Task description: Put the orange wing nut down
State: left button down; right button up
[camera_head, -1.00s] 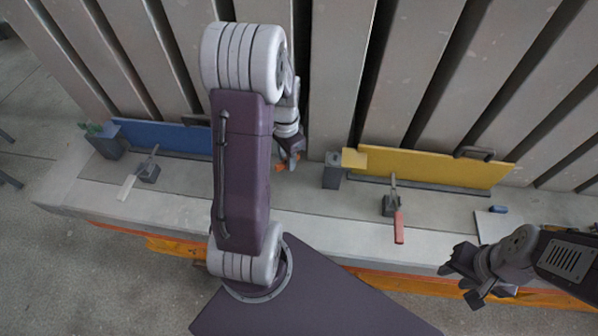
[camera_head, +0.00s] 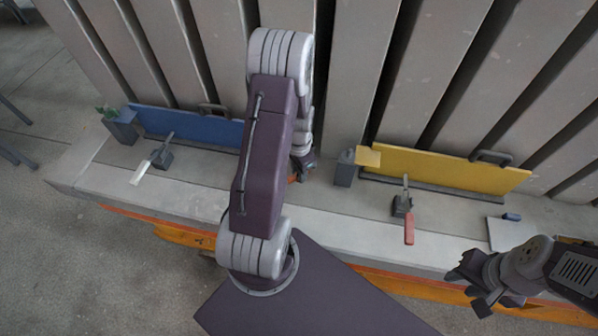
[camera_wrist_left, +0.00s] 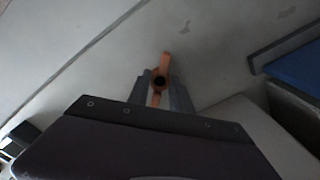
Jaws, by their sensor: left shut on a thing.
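My left gripper (camera_head: 299,171) is shut on the orange wing nut (camera_wrist_left: 165,64). In the left wrist view the nut's dark centre hole and wings show between the two fingertips (camera_wrist_left: 161,88), with pale concrete behind. In the head view only a small orange bit (camera_head: 292,179) shows beside my left arm, which hides much of the gripper. It is over the grey ledge (camera_head: 330,205), between the blue and yellow panels; I cannot tell whether the nut touches the ledge. My right gripper (camera_head: 470,286) is open and empty at the lower right, in front of the ledge.
A pale plate (camera_head: 505,233) lies at the right.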

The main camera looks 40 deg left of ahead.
pick_arm(q)
jog(key=shift+s+f, duration=0.1)
jog(key=shift+f, duration=0.05)
jog(key=c, duration=1.1)
grip_release()
jog(key=shift+c, duration=0.2)
